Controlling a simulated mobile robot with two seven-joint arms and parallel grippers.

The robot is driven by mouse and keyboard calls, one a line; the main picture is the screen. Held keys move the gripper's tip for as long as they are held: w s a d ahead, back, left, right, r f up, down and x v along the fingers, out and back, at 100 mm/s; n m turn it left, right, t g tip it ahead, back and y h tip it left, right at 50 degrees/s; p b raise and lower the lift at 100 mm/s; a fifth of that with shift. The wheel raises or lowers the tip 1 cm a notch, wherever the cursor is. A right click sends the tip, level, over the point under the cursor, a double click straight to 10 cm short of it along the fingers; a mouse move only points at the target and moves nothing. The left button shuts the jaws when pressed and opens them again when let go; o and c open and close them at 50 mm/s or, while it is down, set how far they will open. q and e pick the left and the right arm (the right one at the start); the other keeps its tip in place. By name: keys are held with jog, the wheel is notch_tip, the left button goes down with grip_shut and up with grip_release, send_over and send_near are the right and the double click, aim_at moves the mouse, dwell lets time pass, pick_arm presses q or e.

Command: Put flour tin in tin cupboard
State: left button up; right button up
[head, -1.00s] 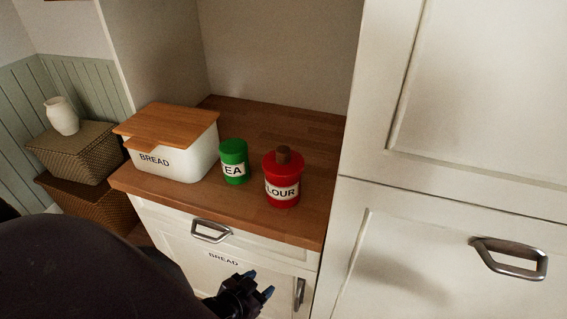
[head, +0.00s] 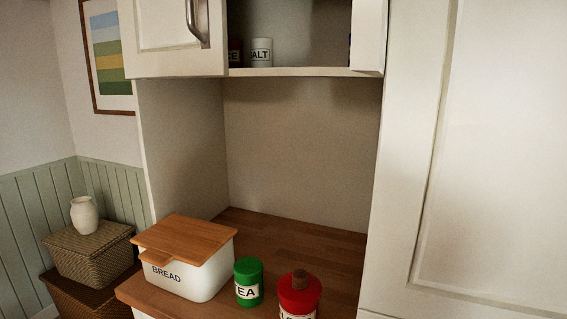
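The red flour tin (head: 299,297) with a brown knob stands on the wooden counter (head: 330,246), partly cut off by the bottom edge of the head view. A cupboard (head: 300,72) hangs above the counter, and its inside shows. Its left door (head: 172,38) stands open. Neither of my grippers is in view.
A green tin marked "EA" (head: 248,282) stands just left of the flour tin. A white bread box (head: 196,275) with a wooden lid is further left. Wicker baskets (head: 93,253) with a white vase (head: 84,215) stand at far left. A tall cabinet (head: 470,170) bounds the right side.

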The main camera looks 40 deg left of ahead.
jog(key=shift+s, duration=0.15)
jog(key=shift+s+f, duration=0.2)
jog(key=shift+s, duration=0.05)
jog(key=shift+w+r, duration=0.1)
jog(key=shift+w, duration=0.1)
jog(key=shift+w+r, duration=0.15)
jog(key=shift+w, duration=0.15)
